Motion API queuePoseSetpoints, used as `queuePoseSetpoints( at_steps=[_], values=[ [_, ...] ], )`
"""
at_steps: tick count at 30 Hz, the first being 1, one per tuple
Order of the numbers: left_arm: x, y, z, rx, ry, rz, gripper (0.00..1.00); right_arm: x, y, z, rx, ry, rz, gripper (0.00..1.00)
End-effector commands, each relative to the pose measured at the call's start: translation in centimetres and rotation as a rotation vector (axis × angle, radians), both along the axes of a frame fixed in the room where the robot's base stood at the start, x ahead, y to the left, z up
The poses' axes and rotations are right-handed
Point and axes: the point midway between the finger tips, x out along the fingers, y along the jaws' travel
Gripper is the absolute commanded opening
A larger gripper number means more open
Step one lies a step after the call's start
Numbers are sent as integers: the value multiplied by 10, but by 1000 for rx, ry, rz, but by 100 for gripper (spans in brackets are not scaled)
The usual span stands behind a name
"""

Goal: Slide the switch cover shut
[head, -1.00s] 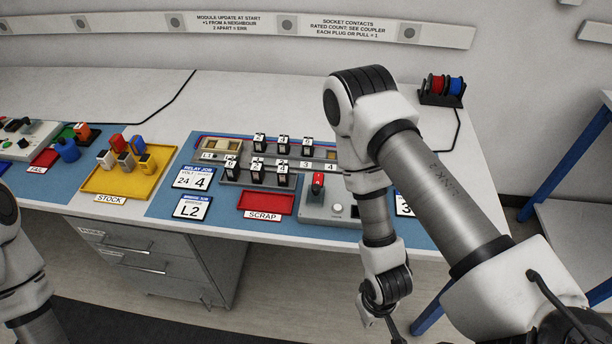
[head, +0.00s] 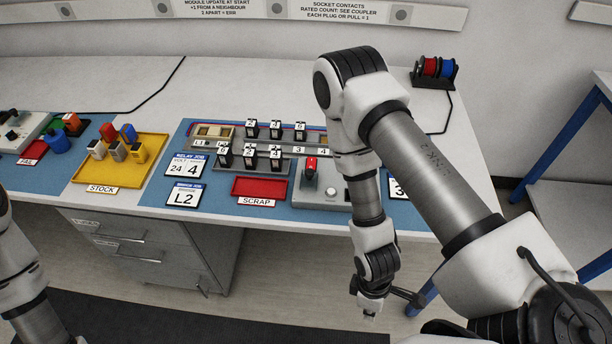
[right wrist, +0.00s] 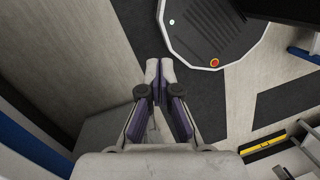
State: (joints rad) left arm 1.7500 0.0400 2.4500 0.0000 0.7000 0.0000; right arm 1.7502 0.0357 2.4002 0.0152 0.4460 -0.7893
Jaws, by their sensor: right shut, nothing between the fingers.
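A grey switch box (head: 322,194) stands at the front right of the blue mat. It has a red switch (head: 311,166) and a round pale button. A cover on it is too small to make out clearly, and my right arm hides part of the box's right side. My right gripper (head: 370,316) hangs in front of the table, below its front edge and apart from the box. In the right wrist view its fingers (right wrist: 159,66) are together and empty above the floor. My left arm shows at the left edge, its gripper out of view.
A red scrap tray (head: 262,188) lies left of the box, below rows of numbered modules (head: 262,152). A yellow stock tray (head: 92,173) holds several coloured blocks. A reel holder (head: 434,74) stands at the back right. The back of the table is mostly clear.

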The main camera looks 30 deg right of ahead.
Motion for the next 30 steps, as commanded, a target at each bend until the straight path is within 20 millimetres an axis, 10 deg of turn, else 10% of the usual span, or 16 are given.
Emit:
queuePoseSetpoints(
  at_steps=[8, 12, 19, 30],
  values=[
    [0, 0, 13, 0, 0, 0, 50, 89, 14, 40, 193, 76, 1071, 0],
    [0, 0, 25, 0, 0, 0, 50, 190, 34, 118, 139, 18, 1508, 0],
    [0, 0, 35, 0, 0, 0, 50, 276, 54, 221, -100, -138, 1604, 0],
    [0, 0, 8, 0, 0, 0, 50, 287, 47, 180, -115, -153, 1603, 0]
  ],
)
